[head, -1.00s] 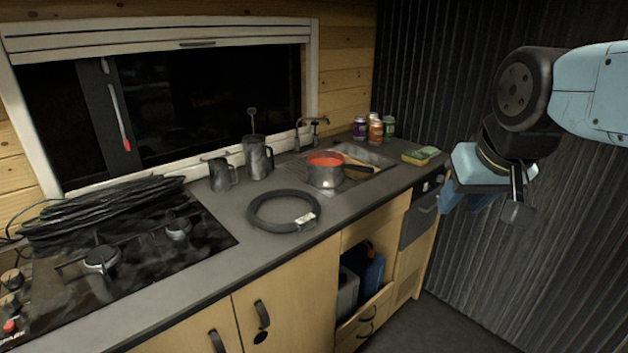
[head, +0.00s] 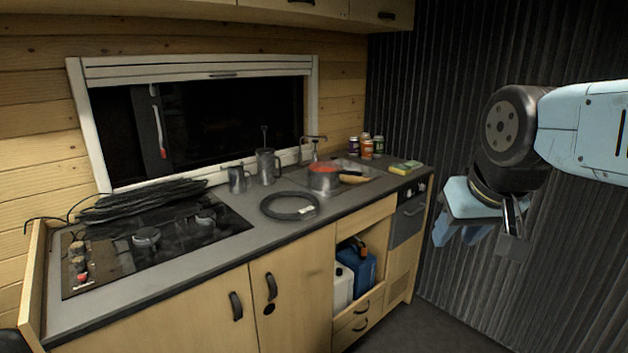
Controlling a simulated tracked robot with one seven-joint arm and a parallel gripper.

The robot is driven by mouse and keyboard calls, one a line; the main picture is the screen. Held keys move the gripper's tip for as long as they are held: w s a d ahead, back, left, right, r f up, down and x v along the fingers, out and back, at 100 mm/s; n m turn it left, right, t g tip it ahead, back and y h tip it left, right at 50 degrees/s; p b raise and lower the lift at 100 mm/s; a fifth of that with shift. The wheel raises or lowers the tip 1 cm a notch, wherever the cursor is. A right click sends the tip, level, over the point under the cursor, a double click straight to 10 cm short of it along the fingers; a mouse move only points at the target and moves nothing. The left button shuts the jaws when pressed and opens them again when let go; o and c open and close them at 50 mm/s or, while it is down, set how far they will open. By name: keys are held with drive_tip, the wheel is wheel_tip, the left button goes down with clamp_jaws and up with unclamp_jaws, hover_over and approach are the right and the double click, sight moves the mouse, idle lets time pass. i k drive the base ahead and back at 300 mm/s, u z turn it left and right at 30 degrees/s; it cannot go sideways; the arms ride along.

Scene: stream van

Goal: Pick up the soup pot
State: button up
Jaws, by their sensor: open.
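The soup pot (head: 323,181) is a small metal pot with red soup in it. It stands upright at the sink area, towards the right end of the counter. Its handle (head: 353,179) points right. My gripper (head: 512,232) is on the right side of the view, in front of the dark corrugated wall. It is open and empty, well apart from the pot and to its right. The gripper's fingers are partly hidden by its own body.
Several cans (head: 366,147) and a sponge (head: 406,167) are to the right. The hob (head: 150,244) and coiled cable (head: 140,201) are at left. An open cupboard holds a blue canister (head: 360,270).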

sight(323, 175)
drive_tip(key=u, duration=0.15)
drive_tip(key=i, duration=1)
drive_tip(key=z, duration=0.05)
